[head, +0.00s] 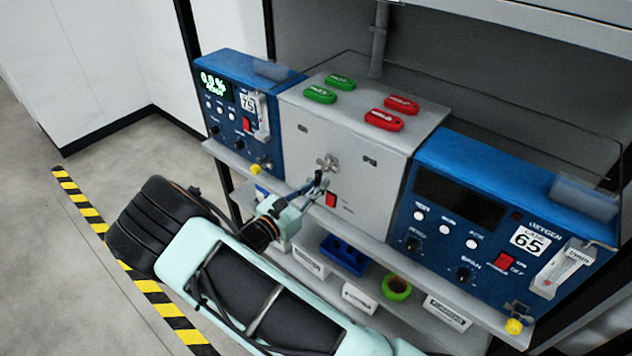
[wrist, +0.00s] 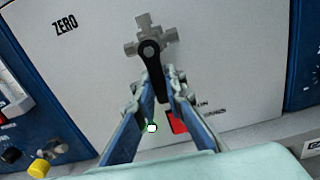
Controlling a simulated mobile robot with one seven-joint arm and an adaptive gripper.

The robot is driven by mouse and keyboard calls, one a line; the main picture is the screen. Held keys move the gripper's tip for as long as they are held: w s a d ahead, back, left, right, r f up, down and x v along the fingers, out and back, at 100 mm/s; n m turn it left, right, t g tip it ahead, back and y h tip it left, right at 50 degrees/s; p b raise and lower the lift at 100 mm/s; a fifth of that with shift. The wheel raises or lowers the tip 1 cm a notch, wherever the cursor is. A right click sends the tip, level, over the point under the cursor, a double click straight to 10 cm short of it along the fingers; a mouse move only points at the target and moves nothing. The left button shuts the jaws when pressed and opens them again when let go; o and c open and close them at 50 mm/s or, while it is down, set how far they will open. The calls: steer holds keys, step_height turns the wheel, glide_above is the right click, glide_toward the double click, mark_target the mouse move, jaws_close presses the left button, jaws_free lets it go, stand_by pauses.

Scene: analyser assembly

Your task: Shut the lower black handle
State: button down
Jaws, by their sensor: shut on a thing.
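A grey cross-shaped metal valve (wrist: 145,30) sits on the front of the light grey middle box; it also shows in the head view (head: 327,161). One black handle (wrist: 151,56) hangs from its centre, pointing down and slightly right in the wrist view. My gripper (wrist: 161,82) is closed around the handle's lower part, one finger on each side. In the head view my gripper (head: 317,184) is at the box front just below the valve and largely hides the handle. No second black handle can be made out.
A red switch (head: 331,200) is close to my fingers, partly covered in the wrist view. Blue analysers stand left (head: 235,110) and right (head: 500,215) of the box (head: 345,150). Green and red tags (head: 384,118) lie on top.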

steer(key=shift+d+n, duration=0.1)
steer(key=shift+n, duration=0.2)
steer(key=c, duration=2)
jaws_free()
steer(key=shift+o, duration=0.2)
steer(key=shift+s, duration=0.1)
steer(key=v, duration=1.2)
